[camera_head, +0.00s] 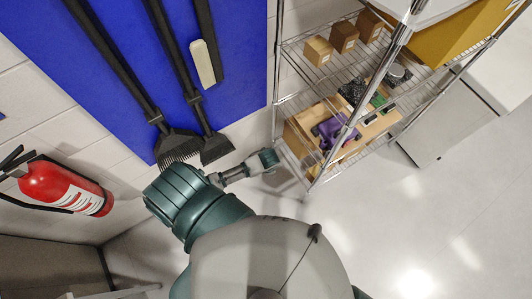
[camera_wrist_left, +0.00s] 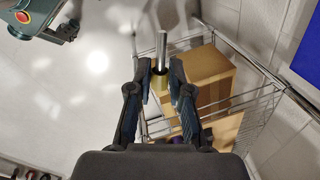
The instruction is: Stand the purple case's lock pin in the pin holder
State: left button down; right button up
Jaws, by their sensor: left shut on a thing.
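My left gripper (camera_wrist_left: 160,78) is shut on a pin (camera_wrist_left: 162,46) in the left wrist view. The pin has a bright metal shaft pointing up in the picture and a yellowish lower part between the fingertips. It appears apart from the shelf. The purple case (camera_head: 333,132) sits on a light wooden tray or board (camera_head: 374,130) on the wire shelf in the head view, partly behind a shelf post. I cannot make out the pin holder for certain. In the head view my left arm reaches toward the shelf, but its fingers are not clear. My right gripper is not in view.
The wire shelf (camera_head: 292,78) has metal posts and several small boxes (camera_head: 344,37) on its upper level. Dark and green items (camera_head: 378,100) lie near the case. A fire extinguisher (camera_head: 62,188) and a blue board (camera_head: 245,60) with hanging brushes are on the left. The floor is clear.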

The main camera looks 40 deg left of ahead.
pick_arm(q)
jog(key=shift+r, duration=2.3)
jog(key=shift+f, duration=0.1)
